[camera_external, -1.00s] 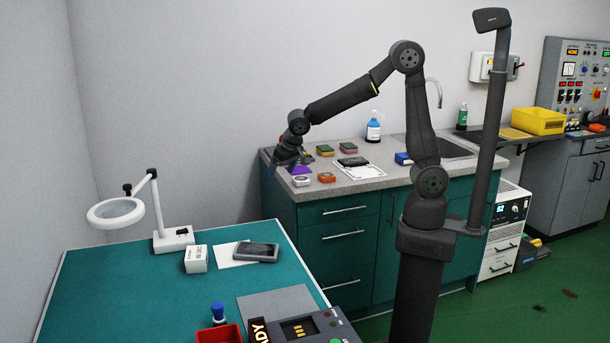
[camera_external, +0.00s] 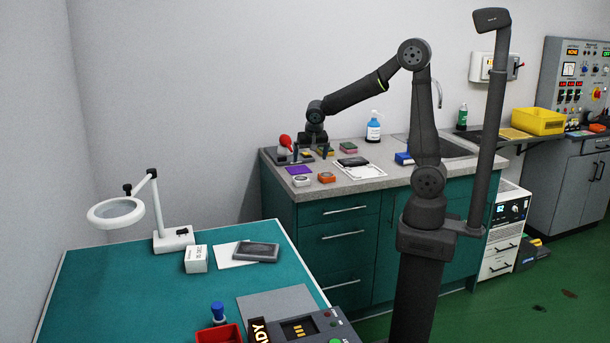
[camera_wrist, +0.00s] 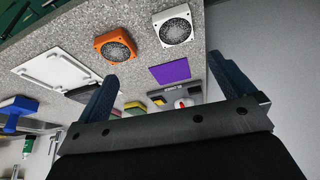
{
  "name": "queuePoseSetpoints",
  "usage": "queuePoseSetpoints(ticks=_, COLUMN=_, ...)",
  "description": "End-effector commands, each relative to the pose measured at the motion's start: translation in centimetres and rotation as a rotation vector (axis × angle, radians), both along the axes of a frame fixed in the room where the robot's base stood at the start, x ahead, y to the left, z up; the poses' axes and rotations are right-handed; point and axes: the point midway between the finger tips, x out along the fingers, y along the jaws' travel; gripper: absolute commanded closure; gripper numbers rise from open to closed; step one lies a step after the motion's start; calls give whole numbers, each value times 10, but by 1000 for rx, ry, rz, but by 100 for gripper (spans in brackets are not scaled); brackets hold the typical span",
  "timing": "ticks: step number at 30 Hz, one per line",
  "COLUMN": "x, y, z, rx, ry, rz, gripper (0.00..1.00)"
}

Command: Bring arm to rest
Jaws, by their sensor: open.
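My gripper (camera_external: 309,150) is above the back left part of the grey counter (camera_external: 345,178), pointing down. In the wrist view my gripper (camera_wrist: 165,95) shows two dark fingers spread wide with nothing held between them. Beyond the fingers the counter lies with a purple square (camera_wrist: 170,71), an orange fan-like block (camera_wrist: 115,45) and a white one (camera_wrist: 173,25). A red bulb-shaped thing (camera_external: 285,141) stands just left of my gripper, over a dark tray-like base. Whether my gripper touches anything behind it cannot be told.
A teal table (camera_external: 120,285) with a ring lamp (camera_external: 116,213) is in front. Open air lies above the counter.

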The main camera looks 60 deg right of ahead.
Motion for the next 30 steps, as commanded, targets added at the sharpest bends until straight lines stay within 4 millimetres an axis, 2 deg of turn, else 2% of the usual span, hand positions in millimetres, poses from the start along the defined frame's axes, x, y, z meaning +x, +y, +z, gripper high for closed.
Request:
queuePoseSetpoints(ticks=1, x=-4, y=-11, z=0, rx=0, ry=0, rz=-38, gripper=1)
queuePoseSetpoints(ticks=6, x=-15, y=-40, z=1, rx=0, ry=-2, rz=-149, gripper=1)
queuePoseSetpoints(ticks=12, x=-25, y=-61, z=1, rx=0, ry=0, rz=-235, gripper=1)
queuePoseSetpoints(ticks=18, x=-29, y=-68, z=1, rx=0, ry=0, rz=-265, gripper=1)
queuePoseSetpoints(ticks=30, x=-29, y=-68, z=1, rx=1, ry=-1, rz=-265, gripper=0)
